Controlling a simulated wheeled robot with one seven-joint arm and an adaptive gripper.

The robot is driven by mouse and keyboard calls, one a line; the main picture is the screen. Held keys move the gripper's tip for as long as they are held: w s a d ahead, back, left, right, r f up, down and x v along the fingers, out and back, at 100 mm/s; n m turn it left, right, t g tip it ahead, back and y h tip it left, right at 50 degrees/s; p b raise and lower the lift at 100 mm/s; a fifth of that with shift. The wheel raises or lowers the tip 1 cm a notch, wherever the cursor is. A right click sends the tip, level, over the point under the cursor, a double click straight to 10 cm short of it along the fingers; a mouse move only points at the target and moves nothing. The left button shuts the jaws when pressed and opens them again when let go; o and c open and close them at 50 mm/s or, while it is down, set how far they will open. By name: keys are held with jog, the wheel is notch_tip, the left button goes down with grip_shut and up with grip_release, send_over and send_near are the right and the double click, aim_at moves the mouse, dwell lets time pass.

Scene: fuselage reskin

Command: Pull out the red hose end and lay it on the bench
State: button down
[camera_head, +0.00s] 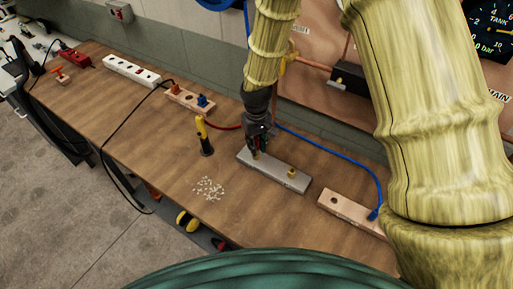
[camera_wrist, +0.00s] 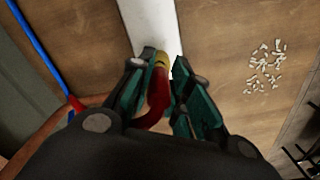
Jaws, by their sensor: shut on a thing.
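My gripper (camera_head: 259,150) is over the left end of a grey metal block (camera_head: 272,172) on the wooden bench (camera_head: 150,120). In the wrist view my gripper (camera_wrist: 162,75) has its fingers closed around the red hose end (camera_wrist: 158,92), which has a brass-yellow tip. The tip lies over the pale block (camera_wrist: 148,22). I cannot tell whether the tip is seated in the block or just clear of it. A red stretch of hose (camera_head: 224,127) shows left of my gripper.
A blue hose (camera_head: 335,152) runs to a wooden block (camera_head: 350,212) at the right. A yellow-and-black upright tool (camera_head: 203,137) and scattered pale bits (camera_head: 208,188) are left of the grey block. A holed wooden block (camera_head: 190,99) and white power strip (camera_head: 131,71) stand farther left. The front left bench is mostly clear.

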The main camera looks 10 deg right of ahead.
aim_at(256, 139)
jog(key=shift+w+r+p, duration=0.2)
jog(key=shift+r+p, duration=0.15)
jog(key=shift+r, duration=0.25)
jog(key=shift+s+r+p, duration=0.15)
jog(key=shift+r+p, duration=1.05)
jog(key=shift+r, duration=0.35)
jog(key=shift+f, duration=0.1)
